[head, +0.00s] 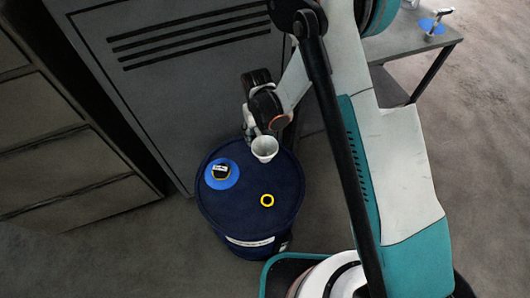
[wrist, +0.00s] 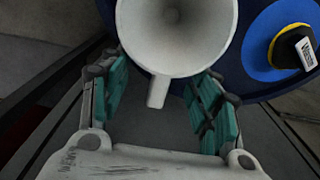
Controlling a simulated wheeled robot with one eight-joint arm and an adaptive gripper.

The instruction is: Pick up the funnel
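The white funnel (head: 265,148) is over the far edge of the blue drum's top, its wide mouth facing up. In the wrist view the funnel (wrist: 178,35) fills the top middle, with a short tab (wrist: 158,92) pointing toward my gripper. My gripper (wrist: 160,100) is open. Its two teal-padded fingers stand well apart on either side of the tab, and clear gaps show between the pads and the tab. In the head view my gripper (head: 249,128) is right behind the funnel, partly hidden by it.
A grey cabinet (head: 150,90) stands close behind the drum. A grey table (head: 400,45) is at the upper right. Open floor (head: 480,130) lies at right.

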